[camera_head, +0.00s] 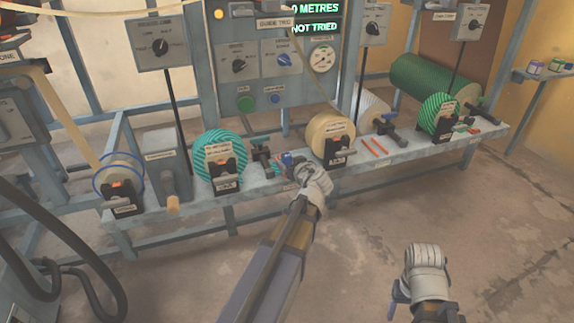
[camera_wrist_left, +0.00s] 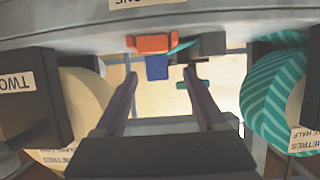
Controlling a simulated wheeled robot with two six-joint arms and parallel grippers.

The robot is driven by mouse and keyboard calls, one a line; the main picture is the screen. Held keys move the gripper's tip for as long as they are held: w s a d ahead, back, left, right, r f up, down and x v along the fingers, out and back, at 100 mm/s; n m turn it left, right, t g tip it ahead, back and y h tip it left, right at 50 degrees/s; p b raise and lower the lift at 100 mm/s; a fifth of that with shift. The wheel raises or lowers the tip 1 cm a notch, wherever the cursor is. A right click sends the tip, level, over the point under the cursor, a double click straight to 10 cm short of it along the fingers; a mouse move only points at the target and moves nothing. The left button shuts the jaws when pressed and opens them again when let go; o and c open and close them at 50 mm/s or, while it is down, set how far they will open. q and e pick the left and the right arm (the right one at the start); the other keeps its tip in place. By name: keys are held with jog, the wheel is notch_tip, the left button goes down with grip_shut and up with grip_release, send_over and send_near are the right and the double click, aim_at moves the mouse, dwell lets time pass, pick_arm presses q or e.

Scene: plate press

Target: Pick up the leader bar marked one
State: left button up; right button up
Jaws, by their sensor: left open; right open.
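My left gripper (camera_head: 294,168) is at the bench front, between the teal-striped roll (camera_head: 222,160) and the cream roll (camera_head: 328,137). In the left wrist view the same gripper (camera_wrist_left: 161,76) is open and empty. An orange bar-like piece (camera_wrist_left: 152,43) and a blue block (camera_wrist_left: 157,67) show just past and between its fingertips. A label ending in "ONE" (camera_wrist_left: 135,3) is on the edge above them. I cannot tell which piece is the marked leader bar; no mark on them is readable. My right gripper (camera_head: 398,294) is low at the right, over the floor, away from the bench.
In the left wrist view the cream roll (camera_wrist_left: 88,105) and the teal-striped roll (camera_wrist_left: 275,95) flank the gripper closely. Two orange sticks (camera_head: 373,146) lie on the bench (camera_head: 410,148). The floor in front is clear.

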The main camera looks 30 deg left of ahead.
aim_at(288, 160)
pick_arm(q)
jog(key=b+x, duration=0.1)
jog(key=x, duration=0.4)
jog(key=shift+w+r, duration=0.1)
jog(key=shift+r, duration=0.05)
jog(key=shift+d, duration=0.1)
grip_shut()
dwell(0.4)
